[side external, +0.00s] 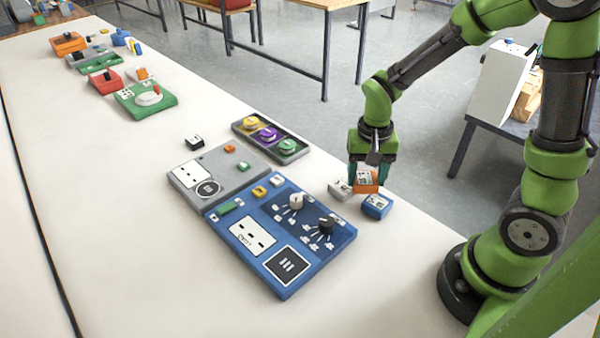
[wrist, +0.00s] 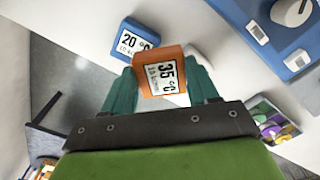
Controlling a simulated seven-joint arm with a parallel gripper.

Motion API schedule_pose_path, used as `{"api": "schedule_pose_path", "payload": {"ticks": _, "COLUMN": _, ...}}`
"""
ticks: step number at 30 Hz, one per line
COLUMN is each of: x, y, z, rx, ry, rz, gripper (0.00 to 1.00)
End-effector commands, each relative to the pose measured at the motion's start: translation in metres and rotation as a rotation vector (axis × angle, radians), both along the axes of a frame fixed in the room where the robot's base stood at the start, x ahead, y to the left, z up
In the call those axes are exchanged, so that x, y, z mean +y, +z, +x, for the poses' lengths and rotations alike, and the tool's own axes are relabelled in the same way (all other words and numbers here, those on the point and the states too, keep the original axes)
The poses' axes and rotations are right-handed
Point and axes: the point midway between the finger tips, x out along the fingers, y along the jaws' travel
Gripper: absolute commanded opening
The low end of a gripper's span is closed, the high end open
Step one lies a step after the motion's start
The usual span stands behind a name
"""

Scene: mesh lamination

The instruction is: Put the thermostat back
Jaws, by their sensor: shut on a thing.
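An orange block (side external: 365,181) with a white label is between the fingers of my gripper (side external: 367,172), which is shut on it. In the wrist view the orange block (wrist: 176,52) reads 35 °C with a smaller line below, and my teal fingers (wrist: 163,78) are on either side of it. A blue block (side external: 377,206) lies close by on the table; in the wrist view this blue block (wrist: 131,52) reads 20 °C. A white block (side external: 340,190) lies to the left of the orange one. I cannot tell whether the orange block touches the table or its neighbours.
A blue panel (side external: 319,259) with knobs, labels and small blocks lies left of my gripper. A grey panel (side external: 240,166) adjoins it. A dark tray (side external: 268,156) holds yellow, purple and green knobs. The table's front is clear.

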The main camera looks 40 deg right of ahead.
Motion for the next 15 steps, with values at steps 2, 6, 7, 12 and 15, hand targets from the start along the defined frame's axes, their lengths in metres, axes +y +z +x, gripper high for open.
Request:
{"api": "schedule_pose_path", "payload": {"ticks": 2, "x": -0.001, "y": -0.003, "z": 0.020, "rx": 0.001, "ry": -0.001, "rz": -0.001, "gripper": 0.21}}
{"api": "schedule_pose_path", "payload": {"ticks": 6, "x": -0.003, "y": -0.007, "z": 0.058, "rx": 0.001, "ry": 0.001, "rz": -0.001, "gripper": 0.21}}
{"api": "schedule_pose_path", "payload": {"ticks": 7, "x": -0.003, "y": -0.008, "z": 0.066, "rx": 0.001, "ry": 0.001, "rz": -0.001, "gripper": 0.21}}
{"api": "schedule_pose_path", "payload": {"ticks": 12, "x": -0.004, "y": -0.011, "z": 0.108, "rx": 0.000, "ry": 0.002, "rz": 0.000, "gripper": 0.21}}
{"api": "schedule_pose_path", "payload": {"ticks": 15, "x": -0.005, "y": -0.013, "z": 0.124, "rx": 0.000, "ry": 0.002, "rz": 0.000, "gripper": 0.21}}
